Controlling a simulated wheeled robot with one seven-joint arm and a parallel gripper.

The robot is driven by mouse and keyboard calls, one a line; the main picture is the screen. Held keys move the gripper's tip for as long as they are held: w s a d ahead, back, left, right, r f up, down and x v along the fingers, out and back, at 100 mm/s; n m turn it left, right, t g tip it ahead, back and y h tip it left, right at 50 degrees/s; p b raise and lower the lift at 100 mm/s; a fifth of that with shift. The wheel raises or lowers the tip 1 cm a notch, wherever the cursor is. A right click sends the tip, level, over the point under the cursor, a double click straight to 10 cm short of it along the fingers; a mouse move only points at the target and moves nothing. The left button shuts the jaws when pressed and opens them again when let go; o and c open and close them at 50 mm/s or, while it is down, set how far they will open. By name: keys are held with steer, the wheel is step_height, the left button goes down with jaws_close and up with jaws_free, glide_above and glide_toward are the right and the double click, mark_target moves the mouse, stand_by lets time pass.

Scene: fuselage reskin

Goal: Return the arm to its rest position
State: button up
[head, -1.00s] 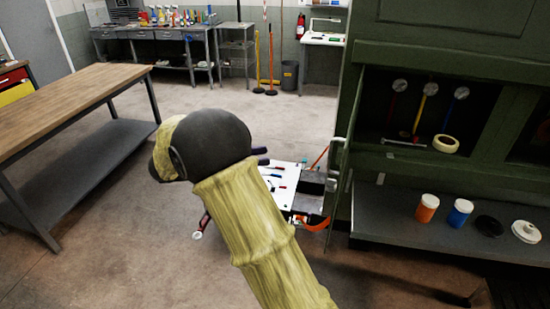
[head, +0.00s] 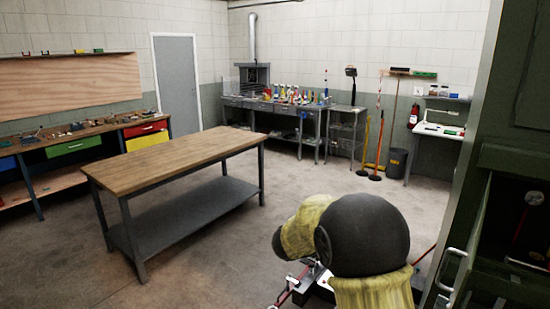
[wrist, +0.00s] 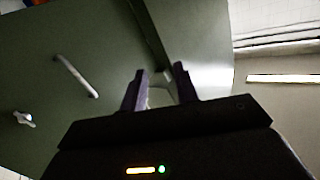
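My gripper (wrist: 159,88) shows in the wrist view with its two dark fingers apart and nothing between them. Beyond the fingers is a dark green surface with a light handle (wrist: 76,76) and a small light knob (wrist: 23,119). My arm, in a yellowish sleeve with a dark rounded joint, rises at the bottom right of the head view. My gripper itself is out of sight in the head view.
A wooden-topped table (head: 178,152) stands left of centre. A green cabinet (head: 505,160) is close on the right. A cart (head: 312,287) is partly hidden behind my arm. Workbenches line the walls. The floor (head: 235,238) between is clear.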

steer(key=s+a+f+n+t+y, duration=0.2)
steer(key=a+f+n+t+y, duration=0.45)
steer(key=n+y, duration=0.7)
steer(key=s+f+n+g+y, duration=0.1)
steer(key=s+f+g, duration=0.2)
steer(key=s, duration=0.4)
steer(key=s+f+g+y, duration=0.1)
steer(key=s+f+g, duration=0.2)
steer(key=s, duration=0.4)
steer(key=s+a+f+n+g+y, duration=0.1)
steer(key=s+f+g, duration=0.3)
steer(key=s, duration=0.3)
steer(key=shift+f+n, duration=0.3)
steer(key=shift+n, duration=0.05)
steer(key=shift+w+a, duration=0.1)
steer(key=shift+a, duration=0.1)
